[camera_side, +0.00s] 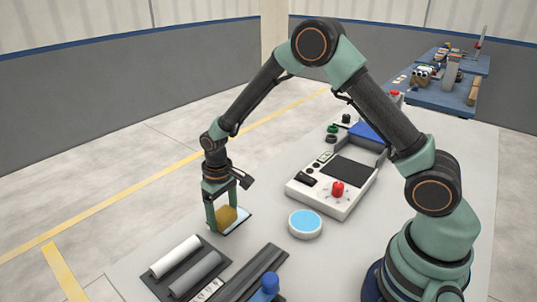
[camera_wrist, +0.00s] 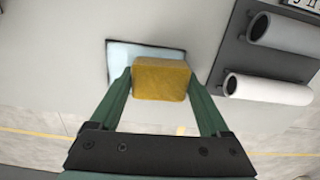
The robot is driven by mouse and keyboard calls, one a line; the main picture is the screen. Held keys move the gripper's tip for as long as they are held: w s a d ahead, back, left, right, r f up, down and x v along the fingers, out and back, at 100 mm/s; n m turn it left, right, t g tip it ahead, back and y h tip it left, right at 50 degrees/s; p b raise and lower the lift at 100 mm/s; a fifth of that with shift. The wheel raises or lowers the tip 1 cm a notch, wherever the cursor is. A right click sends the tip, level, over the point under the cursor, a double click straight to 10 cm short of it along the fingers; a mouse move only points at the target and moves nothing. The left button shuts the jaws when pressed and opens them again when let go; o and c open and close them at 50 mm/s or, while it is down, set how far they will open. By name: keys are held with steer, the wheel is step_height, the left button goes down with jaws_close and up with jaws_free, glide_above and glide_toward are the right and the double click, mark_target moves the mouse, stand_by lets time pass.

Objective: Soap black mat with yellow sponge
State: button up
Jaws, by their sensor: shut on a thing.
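My gripper (camera_side: 223,215) is shut on the yellow sponge (camera_side: 227,217), with a finger on each side of it. In the wrist view the sponge (camera_wrist: 161,80) sits squarely between the green fingers. Below it lies a flat rectangular mat (camera_side: 240,221) with a thin dark edge. Its visible surface is pale bluish white, and it also shows in the wrist view (camera_wrist: 120,57). The sponge covers part of the mat. I cannot tell whether the sponge touches it. A round white dish with a blue inside (camera_side: 305,222) stands to the right.
A dark tray with a white and a grey cylinder (camera_side: 175,256) lies near the front left, close to the mat. Dark rails (camera_side: 247,275) and a blue object (camera_side: 265,289) are at the front. A white control box (camera_side: 336,186) stands behind the dish.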

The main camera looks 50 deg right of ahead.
mark_target(243, 209)
steer(key=shift+d, duration=3.55)
steer(key=shift+d+r, duration=0.1)
steer(key=shift+r, duration=0.05)
step_height(243, 209, up, 8)
